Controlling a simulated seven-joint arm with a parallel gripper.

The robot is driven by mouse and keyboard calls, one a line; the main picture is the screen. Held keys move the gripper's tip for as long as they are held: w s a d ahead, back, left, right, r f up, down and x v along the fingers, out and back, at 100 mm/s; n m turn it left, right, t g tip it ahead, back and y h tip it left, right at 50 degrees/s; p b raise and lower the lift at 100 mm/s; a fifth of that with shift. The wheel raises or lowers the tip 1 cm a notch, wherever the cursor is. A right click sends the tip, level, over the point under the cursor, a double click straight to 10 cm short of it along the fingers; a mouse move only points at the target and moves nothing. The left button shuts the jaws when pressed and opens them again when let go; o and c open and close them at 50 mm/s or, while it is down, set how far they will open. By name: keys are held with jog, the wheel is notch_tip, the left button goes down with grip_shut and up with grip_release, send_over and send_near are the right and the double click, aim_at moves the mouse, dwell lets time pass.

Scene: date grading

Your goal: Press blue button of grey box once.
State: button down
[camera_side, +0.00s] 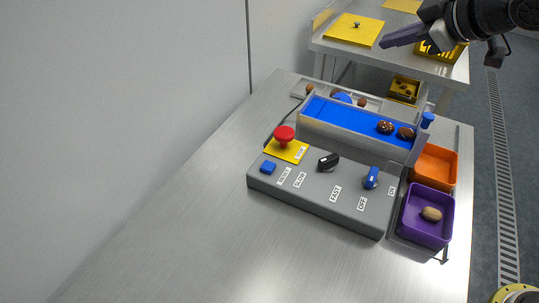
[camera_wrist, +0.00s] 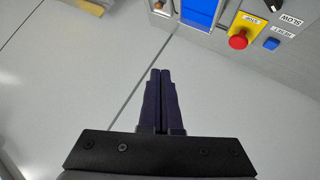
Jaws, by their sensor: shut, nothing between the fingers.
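The grey box (camera_side: 310,197) sits on the metal table, with its blue button (camera_side: 268,167) at the left end of its top, by a RESET label. The button also shows in the wrist view (camera_wrist: 271,44), up and to the right of my fingertips. My gripper (camera_side: 388,41) has dark purple fingers and is at the upper right of the side view, raised and well apart from the box. In the wrist view my gripper (camera_wrist: 160,73) is shut and empty, and nothing touches the button.
A red stop knob (camera_side: 284,134) on a yellow plate stands close to the button. A black knob (camera_side: 328,161) and a blue switch (camera_side: 371,178) are farther right. A blue conveyor (camera_side: 340,116) carries dates behind. Orange (camera_side: 447,154) and purple (camera_side: 409,222) bins flank the right. The table's front is clear.

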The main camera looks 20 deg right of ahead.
jog(key=w+a+f+n+y, duration=0.1)
jog(key=w+a+f+n, duration=0.15)
jog(key=a, duration=0.45)
jog(key=n+g+y, duration=0.2)
jog(key=n, duration=0.1)
send_over(273, 168)
notch_tip(273, 168, down, 11)
jog(key=shift+f, duration=0.1)
jog(key=shift+f, duration=4.35)
jog(key=shift+f, duration=0.15)
jog(key=shift+f, duration=0.3)
